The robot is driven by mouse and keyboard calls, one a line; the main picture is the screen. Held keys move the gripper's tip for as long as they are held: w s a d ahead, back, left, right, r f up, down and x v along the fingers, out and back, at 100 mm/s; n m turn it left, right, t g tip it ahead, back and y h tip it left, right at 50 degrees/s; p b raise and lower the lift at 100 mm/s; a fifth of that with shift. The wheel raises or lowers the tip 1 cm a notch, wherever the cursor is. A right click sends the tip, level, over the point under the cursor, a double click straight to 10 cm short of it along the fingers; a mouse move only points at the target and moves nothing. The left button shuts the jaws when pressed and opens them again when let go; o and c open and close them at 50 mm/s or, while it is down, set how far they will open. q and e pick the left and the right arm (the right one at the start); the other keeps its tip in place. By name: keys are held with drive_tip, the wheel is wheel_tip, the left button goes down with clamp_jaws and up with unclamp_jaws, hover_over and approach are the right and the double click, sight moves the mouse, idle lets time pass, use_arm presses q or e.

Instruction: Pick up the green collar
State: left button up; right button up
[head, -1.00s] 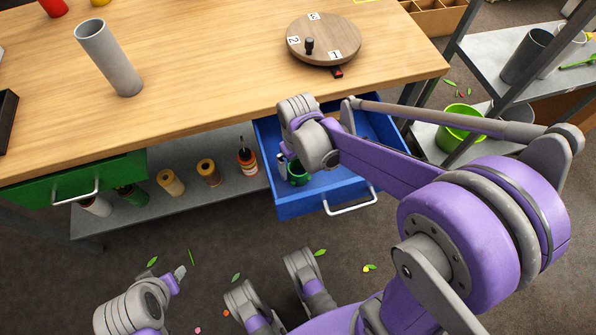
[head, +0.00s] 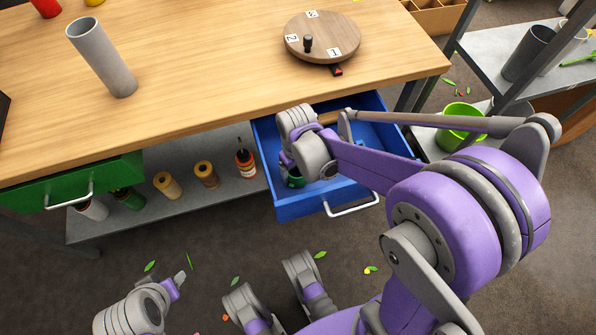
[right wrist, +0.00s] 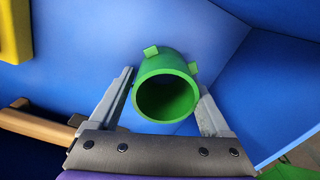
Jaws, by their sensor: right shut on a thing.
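The green collar (right wrist: 165,88) is a short open ring with small tabs on its outside. In the right wrist view it sits between the two fingers of my right gripper (right wrist: 166,100), which is shut on it. In the head view a small part of the collar (head: 296,181) shows inside the open blue drawer (head: 292,209). My right gripper (head: 287,162) reaches down there, its fingers mostly hidden by the wrist. At the lower left a grey and purple part of my left arm shows its tip (head: 180,278); whether it is open or shut is unclear.
The wooden table (head: 210,75) bears a grey tube (head: 103,60) and a round numbered turntable (head: 322,38). The drawer walls stand close around my right gripper. A yellow thing (right wrist: 14,32) and a tan thing (right wrist: 35,124) lie in the drawer. Spools (head: 167,184) stand on the lower shelf.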

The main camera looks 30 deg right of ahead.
wheel_tip(320, 180, up, 10)
drive_tip(key=p, duration=0.3)
drive_tip(key=shift+w, duration=0.1)
idle(0.3)
